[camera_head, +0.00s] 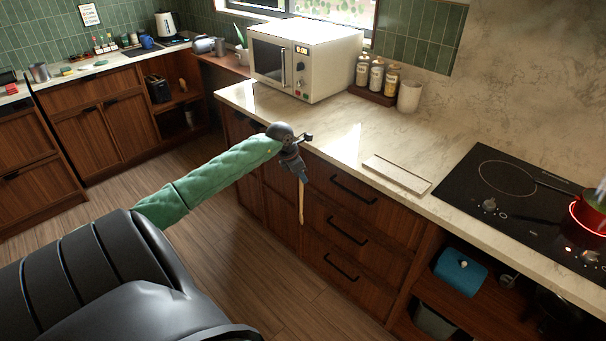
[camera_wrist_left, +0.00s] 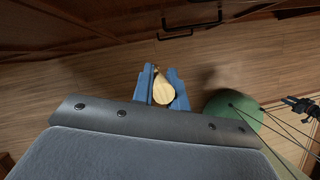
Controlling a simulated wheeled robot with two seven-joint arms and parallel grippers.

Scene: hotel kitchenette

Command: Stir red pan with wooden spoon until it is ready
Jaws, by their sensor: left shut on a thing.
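A red pan (camera_head: 587,217) sits on the black cooktop (camera_head: 512,203) at the right edge of the head view, partly cut off, with a red glow at its side. My left gripper (camera_head: 299,174) is shut on the wooden spoon (camera_head: 301,203), which hangs down in front of the drawers, left of the cooktop and well away from the pan. In the left wrist view the spoon (camera_wrist_left: 164,90) shows end-on between the blue fingers of the left gripper (camera_wrist_left: 162,88). My right gripper is in neither view.
A white microwave (camera_head: 306,60), several jars (camera_head: 377,77) on a wooden tray and a white cup (camera_head: 409,97) stand at the back of the counter. A flat pale tray (camera_head: 397,174) lies left of the cooktop. The counter's front edge and drawers (camera_head: 352,222) are close to the left gripper.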

